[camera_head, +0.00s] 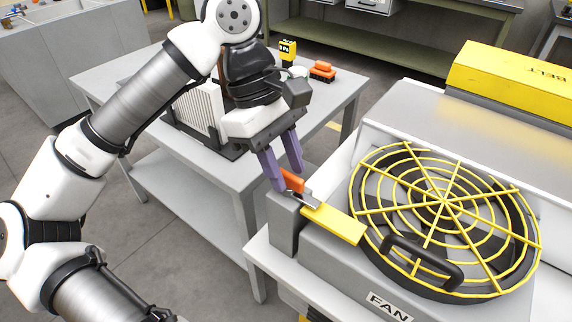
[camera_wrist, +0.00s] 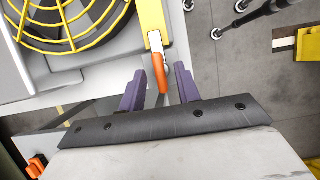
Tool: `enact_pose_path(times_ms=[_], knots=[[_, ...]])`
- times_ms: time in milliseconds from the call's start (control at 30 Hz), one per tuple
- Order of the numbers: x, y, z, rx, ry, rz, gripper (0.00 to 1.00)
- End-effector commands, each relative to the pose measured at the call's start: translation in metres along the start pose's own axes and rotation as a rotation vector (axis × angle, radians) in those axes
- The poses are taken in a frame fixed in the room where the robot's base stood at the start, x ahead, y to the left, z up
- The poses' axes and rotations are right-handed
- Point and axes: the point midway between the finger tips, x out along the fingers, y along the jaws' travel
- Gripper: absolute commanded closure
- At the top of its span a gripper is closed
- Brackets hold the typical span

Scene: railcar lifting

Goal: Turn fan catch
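The fan catch is a yellow bar (camera_head: 335,224) with a short orange handle (camera_head: 293,181) at its left end, by a grey block beside the fan. The fan (camera_head: 440,215) has a round yellow guard and a black handle, with a FAN label in front. My gripper (camera_head: 285,178) is open, its purple fingers pointing down at the orange handle. In the wrist view the orange handle (camera_wrist: 160,75) lies between the fingertips (camera_wrist: 160,72), with gaps on both sides. The yellow bar (camera_wrist: 153,28) runs on beyond it. I cannot tell the exact height gap.
A yellow BELT cover (camera_head: 515,80) lies behind the fan on the same grey machine. A grey table (camera_head: 225,170) behind my gripper holds a finned part (camera_head: 195,110), orange pieces (camera_head: 322,70) and a yellow device (camera_head: 288,50).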

Motion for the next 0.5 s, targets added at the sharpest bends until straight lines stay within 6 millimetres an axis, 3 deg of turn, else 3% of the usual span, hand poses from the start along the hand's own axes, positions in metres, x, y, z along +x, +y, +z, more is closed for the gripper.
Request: enact_pose_path(times_ms=[367, 500], knots=[[0.0066, -0.0001, 0.0, 0.0, 0.0, 0.001, 0.67], [0.0065, -0.0001, 0.0, 0.0, 0.0, 0.001, 0.84]])
